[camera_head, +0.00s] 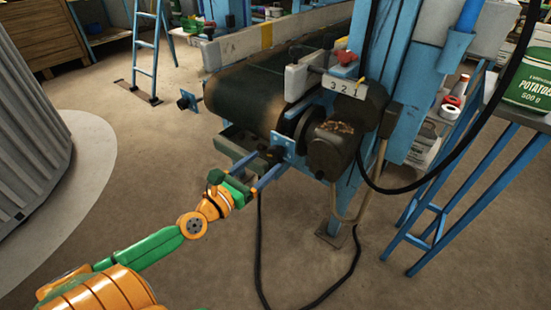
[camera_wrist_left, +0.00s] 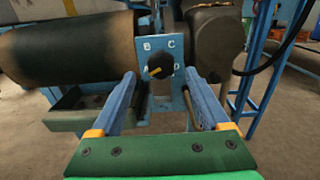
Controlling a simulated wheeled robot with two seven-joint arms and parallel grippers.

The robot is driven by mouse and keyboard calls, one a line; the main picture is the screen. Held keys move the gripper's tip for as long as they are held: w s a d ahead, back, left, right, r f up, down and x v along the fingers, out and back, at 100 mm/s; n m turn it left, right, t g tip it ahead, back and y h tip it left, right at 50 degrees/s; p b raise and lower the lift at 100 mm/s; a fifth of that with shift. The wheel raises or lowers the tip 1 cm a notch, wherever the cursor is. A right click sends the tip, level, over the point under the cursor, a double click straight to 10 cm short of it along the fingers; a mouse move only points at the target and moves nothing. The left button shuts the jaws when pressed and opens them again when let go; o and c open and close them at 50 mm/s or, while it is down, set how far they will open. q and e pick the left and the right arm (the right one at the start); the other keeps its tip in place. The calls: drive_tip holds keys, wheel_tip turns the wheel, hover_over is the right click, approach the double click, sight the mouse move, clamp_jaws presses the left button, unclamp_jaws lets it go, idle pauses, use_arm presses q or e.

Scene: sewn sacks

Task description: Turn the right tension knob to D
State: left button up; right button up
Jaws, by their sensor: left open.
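The right tension knob (camera_wrist_left: 158,66) is black with a small orange pointer, set on a blue plate (camera_wrist_left: 146,52) lettered A, B, C and D. Its pointer aims down-left, toward A; D is at the lower right. In the head view the knob (camera_head: 276,152) sits at the near end of the conveyor roller, partly hidden. My left gripper (camera_head: 264,168) is open, its blue fingers pointing at the knob. In the left wrist view the fingers (camera_wrist_left: 160,78) lie left and right below the knob, with nothing held. Contact cannot be told. My right gripper is out of view.
The dark conveyor belt (camera_head: 245,95) runs behind the plate, with a motor housing (camera_head: 330,150) close on the right. Another knob (camera_head: 186,101) is at the belt's far left. A black cable (camera_head: 260,250) hangs to the floor. A blue stand (camera_head: 430,235) is at right.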

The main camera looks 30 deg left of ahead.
sight(273, 156)
use_arm(q)
drive_tip(key=shift+w+d, duration=0.2)
drive_tip(key=shift+w, duration=1.75)
clamp_jaws()
